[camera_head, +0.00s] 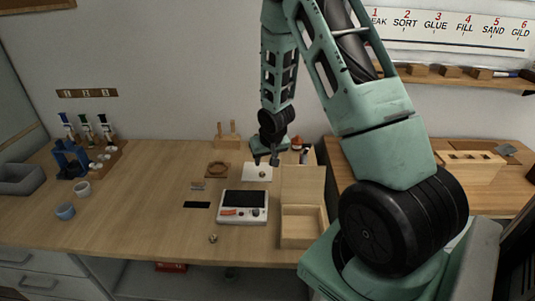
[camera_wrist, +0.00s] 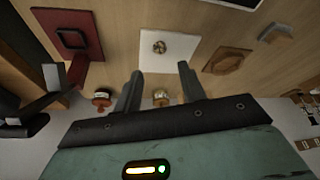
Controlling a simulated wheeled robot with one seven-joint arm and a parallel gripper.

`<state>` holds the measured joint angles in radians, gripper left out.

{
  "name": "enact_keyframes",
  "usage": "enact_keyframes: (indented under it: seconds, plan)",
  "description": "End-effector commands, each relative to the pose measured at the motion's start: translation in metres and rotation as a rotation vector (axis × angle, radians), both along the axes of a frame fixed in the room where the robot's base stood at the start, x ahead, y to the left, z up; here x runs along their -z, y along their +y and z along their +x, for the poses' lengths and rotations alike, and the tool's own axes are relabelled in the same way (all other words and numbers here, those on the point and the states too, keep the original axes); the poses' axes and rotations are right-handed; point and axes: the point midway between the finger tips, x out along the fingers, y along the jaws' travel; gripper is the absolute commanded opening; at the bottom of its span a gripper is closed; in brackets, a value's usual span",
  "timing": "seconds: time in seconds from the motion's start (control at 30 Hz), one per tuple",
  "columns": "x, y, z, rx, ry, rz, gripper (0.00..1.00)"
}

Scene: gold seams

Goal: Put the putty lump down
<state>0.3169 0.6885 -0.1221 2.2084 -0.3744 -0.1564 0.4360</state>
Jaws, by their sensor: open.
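The putty lump (camera_wrist: 159,47), small and greyish-tan, rests on a white square tile (camera_wrist: 183,55) in the wrist view. In the head view the lump (camera_head: 262,174) is a tiny spot on the white tile (camera_head: 250,170) at the back middle of the workbench. My gripper (camera_wrist: 159,88) is open, its two dark fingers apart with nothing held between them. In the wrist picture the lump lies beyond the fingertips, in line with the gap. In the head view my gripper (camera_head: 265,160) hangs just behind the tile; its exact height cannot be told.
A brown square with a ring (camera_head: 217,169) lies left of the tile. A white device (camera_head: 243,206) and an open wooden box (camera_head: 302,225) stand in front. A dark red square pad (camera_wrist: 75,38) is beside the tile.

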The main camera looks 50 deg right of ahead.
Motion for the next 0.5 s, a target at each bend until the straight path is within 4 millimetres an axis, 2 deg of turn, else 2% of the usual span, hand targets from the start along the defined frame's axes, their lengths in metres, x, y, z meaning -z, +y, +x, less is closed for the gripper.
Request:
enact_keyframes:
  seconds: [0.1,0.37,0.47,0.5]
  plan:
    - [-0.018,0.003,-0.006,0.001,-0.003,-0.001,0.41]
    - [-0.037,0.009,-0.013,-0.004,0.002,0.001,0.41]
    - [-0.047,0.032,-0.011,-0.045,0.009,0.006,0.41]
    - [-0.053,0.049,-0.01,-0.078,0.017,0.011,0.41]
